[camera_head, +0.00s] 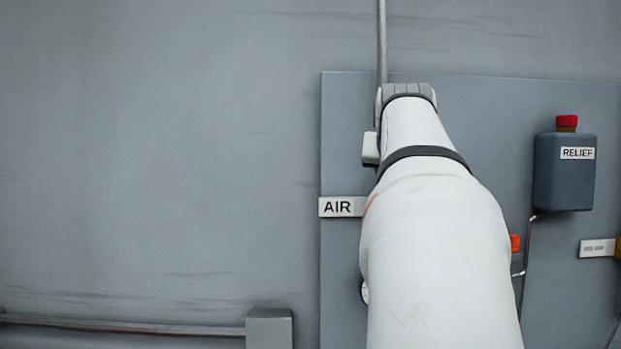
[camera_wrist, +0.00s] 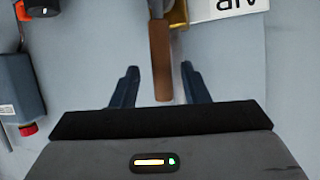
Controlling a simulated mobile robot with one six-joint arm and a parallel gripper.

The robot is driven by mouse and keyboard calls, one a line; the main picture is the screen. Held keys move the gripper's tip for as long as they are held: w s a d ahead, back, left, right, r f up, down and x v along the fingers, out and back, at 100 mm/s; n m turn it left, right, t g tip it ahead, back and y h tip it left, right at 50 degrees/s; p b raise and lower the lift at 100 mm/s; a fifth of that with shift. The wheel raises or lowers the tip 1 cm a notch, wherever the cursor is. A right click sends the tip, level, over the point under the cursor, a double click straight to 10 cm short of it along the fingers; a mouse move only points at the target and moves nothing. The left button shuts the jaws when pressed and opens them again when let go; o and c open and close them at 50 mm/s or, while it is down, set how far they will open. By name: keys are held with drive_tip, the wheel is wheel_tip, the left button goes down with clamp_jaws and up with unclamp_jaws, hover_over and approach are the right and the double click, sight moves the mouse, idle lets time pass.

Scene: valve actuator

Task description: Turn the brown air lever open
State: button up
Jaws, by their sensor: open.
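The brown air lever (camera_wrist: 161,60) shows in the wrist view, pointing down the picture from a grey and brass valve body (camera_wrist: 177,14) at the top edge. My gripper (camera_wrist: 158,70) is open. Its two dark fingers stand one on each side of the lever's lower end, with a gap on both sides; I cannot tell the depth between them. The white AIR label (camera_wrist: 228,8) is to the right of the lever, and it also shows in the head view (camera_head: 338,207). In the head view my arm hides the lever, the valve and my fingers.
A dark RELIEF box (camera_head: 565,170) with a red knob (camera_head: 567,122) is on the panel (camera_head: 480,110) at the right. An orange part (camera_head: 515,243) shows beside my arm. A vertical pipe (camera_head: 382,40) runs above it. The wall at the left is clear above a low horizontal pipe (camera_head: 130,326).

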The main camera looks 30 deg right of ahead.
drive_tip(key=v, duration=0.3)
drive_tip(key=shift+s+a, duration=0.25)
drive_tip(key=w+a+f+n+g+y, duration=0.1)
drive_tip(key=w+a+f+n+y, duration=0.2)
drive_tip(key=a+f, duration=0.8)
drive_tip(key=w+a+f+n+g+y, duration=0.15)
drive_tip(key=a+f+y, duration=0.4)
drive_tip(key=f, duration=0.85)
drive_tip(key=s+a+f+n+g, duration=0.1)
drive_tip(key=s+a+f, duration=0.2)
drive_tip(key=a+f, duration=0.2)
drive_tip(key=s+a+f+n+g, duration=0.1)
drive_tip(key=s+a+f, duration=0.3)
drive_tip(key=f, duration=0.5)
drive_tip(key=s+a+f+n+g, duration=0.2)
drive_tip(key=s+a+f+n, duration=0.1)
drive_tip(key=a+f, duration=0.3)
drive_tip(key=shift+s+f+y, duration=0.4)
drive_tip(key=shift+f+y, duration=0.05)
drive_tip(key=shift+f, duration=0.25)
drive_tip(key=shift+a+n, duration=0.1)
drive_tip(key=shift+n, duration=0.15)
drive_tip(key=shift+c, duration=0.2)
